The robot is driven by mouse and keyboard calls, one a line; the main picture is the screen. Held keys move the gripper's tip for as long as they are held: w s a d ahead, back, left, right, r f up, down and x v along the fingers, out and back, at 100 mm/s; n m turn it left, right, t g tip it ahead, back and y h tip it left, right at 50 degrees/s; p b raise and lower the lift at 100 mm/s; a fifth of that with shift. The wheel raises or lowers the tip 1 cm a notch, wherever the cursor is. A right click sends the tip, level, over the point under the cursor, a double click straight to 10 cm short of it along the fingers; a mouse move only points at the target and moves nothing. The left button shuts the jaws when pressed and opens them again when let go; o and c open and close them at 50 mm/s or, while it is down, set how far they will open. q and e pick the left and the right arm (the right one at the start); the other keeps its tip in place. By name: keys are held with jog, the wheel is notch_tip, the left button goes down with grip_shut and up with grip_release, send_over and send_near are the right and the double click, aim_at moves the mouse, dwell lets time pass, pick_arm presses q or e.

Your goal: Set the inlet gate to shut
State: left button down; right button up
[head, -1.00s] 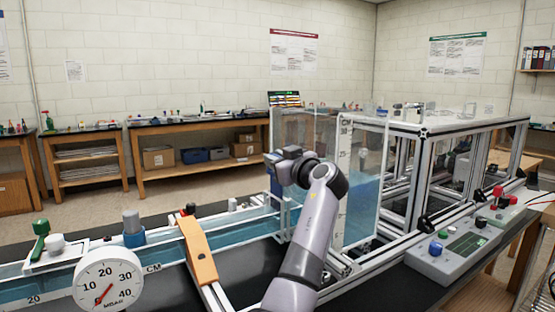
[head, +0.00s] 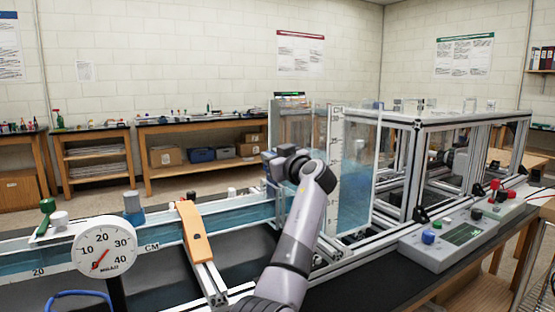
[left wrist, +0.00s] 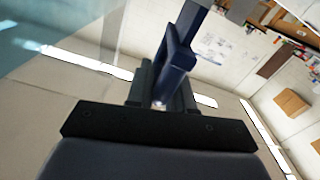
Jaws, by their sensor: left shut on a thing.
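My left gripper (head: 272,158) is at the inlet end of the water channel, just left of the clear tank, with the arm reaching forward across the middle of the head view. In the left wrist view, the left gripper (left wrist: 163,92) is shut on a dark blue handle (left wrist: 179,52), which I take to be the inlet gate's handle. The handle stands between the two dark fingers and extends upward beyond them. In the head view the wrist and forearm hide most of it. The gate's setting cannot be read. My right gripper is not in view.
A clear water tank (head: 352,180) stands right of my arm in a metal frame (head: 418,165). A round dial gauge (head: 104,248), an orange bar (head: 194,232) and the water channel (head: 155,246) lie to the left. A control box (head: 448,243) sits at the right front.

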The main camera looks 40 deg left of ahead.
pick_arm(q)
notch_tip(320, 180, down, 2)
jog(key=shift+w+d+b, duration=0.1)
jog(key=shift+d+b, duration=0.05)
jog(key=shift+b, duration=0.4)
jog(key=shift+f, duration=0.25)
jog(key=shift+f+b, duration=0.2)
jog(key=shift+b, duration=0.25)
jog(key=c, duration=1.1)
grip_release()
jog(key=shift+w, duration=0.1)
jog(key=shift+r, duration=0.1)
